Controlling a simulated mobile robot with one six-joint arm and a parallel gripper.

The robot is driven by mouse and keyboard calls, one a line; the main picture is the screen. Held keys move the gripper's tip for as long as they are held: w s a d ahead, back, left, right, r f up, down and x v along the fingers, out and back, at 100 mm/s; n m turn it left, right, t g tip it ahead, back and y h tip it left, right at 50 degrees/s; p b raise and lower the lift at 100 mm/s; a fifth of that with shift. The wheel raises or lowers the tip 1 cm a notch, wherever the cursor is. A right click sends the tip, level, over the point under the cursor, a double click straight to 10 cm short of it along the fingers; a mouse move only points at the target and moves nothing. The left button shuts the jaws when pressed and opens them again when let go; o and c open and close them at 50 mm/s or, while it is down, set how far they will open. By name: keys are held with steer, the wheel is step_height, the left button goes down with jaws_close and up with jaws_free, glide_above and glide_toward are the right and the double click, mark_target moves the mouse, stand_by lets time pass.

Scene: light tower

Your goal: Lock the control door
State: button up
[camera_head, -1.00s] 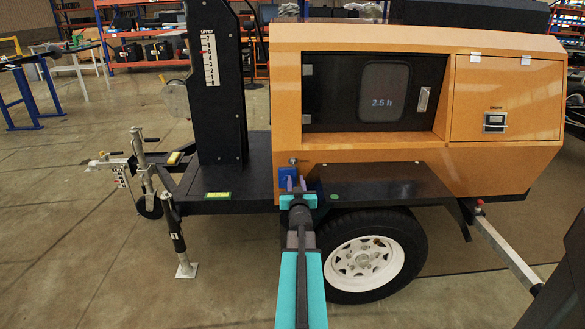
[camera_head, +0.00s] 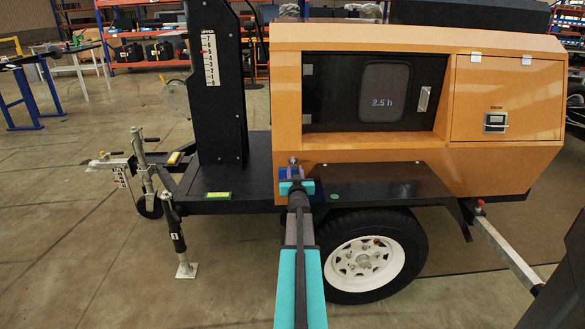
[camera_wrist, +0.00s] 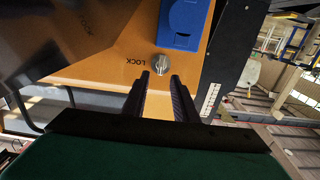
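The control door (camera_head: 340,112) is a dark panel with a window reading "2.5 h" and a silver handle at its right; it lies flush in its orange frame. A small round metal lock knob (camera_head: 293,160) sits on the orange body below and left of the door. In the wrist view the knob (camera_wrist: 160,64) is beside the upside-down word LOCK. My gripper (camera_wrist: 160,78) is open, with the knob just beyond and between its two dark fingertips. In the head view my gripper (camera_head: 295,174) is just below the knob, its fingers partly hidden.
A blue box (camera_wrist: 185,22) is mounted close to the knob. A black mast (camera_head: 220,90) stands to the left. A dark fender (camera_head: 385,183) and a white-rimmed wheel (camera_head: 365,262) are below right. An orange side door (camera_head: 508,100) is at the right.

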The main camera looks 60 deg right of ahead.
mark_target(294, 162)
steer(key=shift+x, duration=2.45)
steer(key=shift+r, duration=0.1)
jaws_close()
steer(key=shift+a, duration=0.4)
steer(key=shift+d+r, duration=0.1)
steer(key=shift+d, duration=0.3)
